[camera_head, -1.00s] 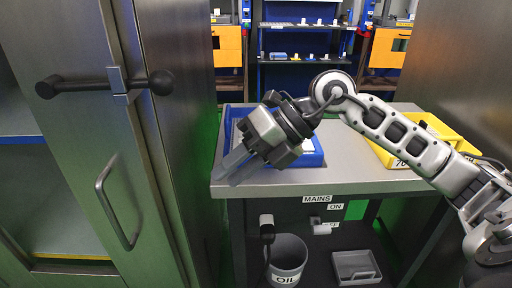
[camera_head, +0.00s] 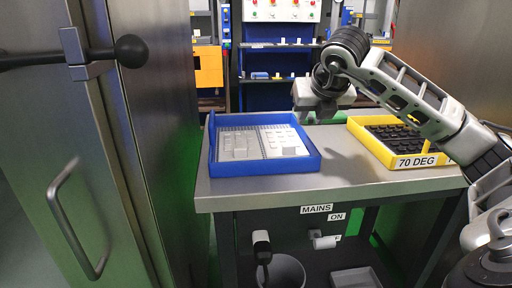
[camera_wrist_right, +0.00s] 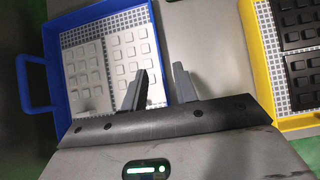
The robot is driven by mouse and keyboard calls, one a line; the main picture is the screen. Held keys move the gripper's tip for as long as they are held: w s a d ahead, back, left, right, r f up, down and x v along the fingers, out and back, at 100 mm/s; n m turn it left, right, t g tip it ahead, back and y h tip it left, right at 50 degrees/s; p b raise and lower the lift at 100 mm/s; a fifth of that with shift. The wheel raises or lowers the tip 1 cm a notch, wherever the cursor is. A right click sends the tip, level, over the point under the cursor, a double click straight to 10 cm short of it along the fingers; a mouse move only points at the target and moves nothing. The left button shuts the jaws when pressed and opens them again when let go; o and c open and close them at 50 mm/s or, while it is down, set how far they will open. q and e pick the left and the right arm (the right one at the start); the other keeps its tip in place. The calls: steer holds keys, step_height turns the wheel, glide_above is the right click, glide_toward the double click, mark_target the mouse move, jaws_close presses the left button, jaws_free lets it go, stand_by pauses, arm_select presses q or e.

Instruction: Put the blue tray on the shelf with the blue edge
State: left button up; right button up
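The blue tray (camera_head: 265,168) lies flat on the grey bench top and holds pale blocks on a gridded base. It also shows in the right wrist view (camera_wrist_right: 51,70), with its blue loop handle at the left. My right gripper (camera_head: 312,116) is above the bench by the tray's back right corner. In the right wrist view its two fingers (camera_wrist_right: 160,85) are apart with nothing held between them. Its fingertips are hard to make out in the head view. My left gripper is not in view. I cannot make out the cabinet's blue-edged shelf now.
A yellow tray (camera_head: 415,161) with dark blocks, labelled 70 DEG, sits at the bench's right. A metal cabinet door (camera_head: 85,190) with a bar handle fills the left. A bin (camera_head: 285,270) stands under the bench (camera_head: 330,180). A blue rack (camera_head: 262,62) is behind.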

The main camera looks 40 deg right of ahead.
mark_target(304, 131)
steer(key=b+x, duration=0.1)
steer(key=x, duration=0.4)
steer(key=shift+w+d+f, duration=0.1)
steer(key=shift+f, duration=0.2)
steer(key=shift+c, duration=0.3)
jaws_close()
steer(key=shift+r, duration=0.15)
